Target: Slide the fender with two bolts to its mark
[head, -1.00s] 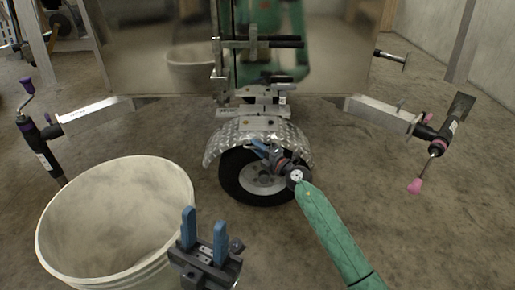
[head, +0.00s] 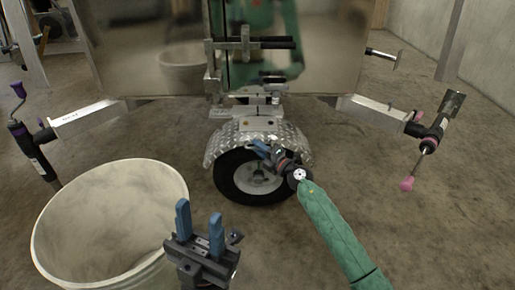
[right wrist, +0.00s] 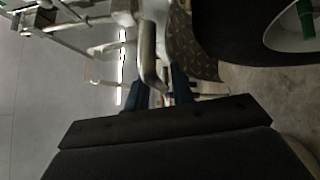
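The fender (head: 240,137) is a curved, bright diamond-plate cover over the trailer wheel (head: 232,178), below the mounting bracket. Small dark dots show on its top; I cannot tell whether they are the two bolts. The mark cannot be made out. My right gripper (head: 260,149) is at the fender's front, low edge, beside the wheel. In the right wrist view its blue fingers (right wrist: 158,90) stand apart with a grey metal edge between them, and the fender (right wrist: 190,45) lies just to the right. Contact is unclear. My left gripper (head: 200,228) is open and empty beside the bucket.
A large white bucket (head: 105,225) stands at front left. Trailer frame arms reach out left (head: 85,118) and right (head: 372,111), each with a jack, the left one (head: 28,140) and the right one (head: 436,130). The shiny trailer wall (head: 145,50) is behind.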

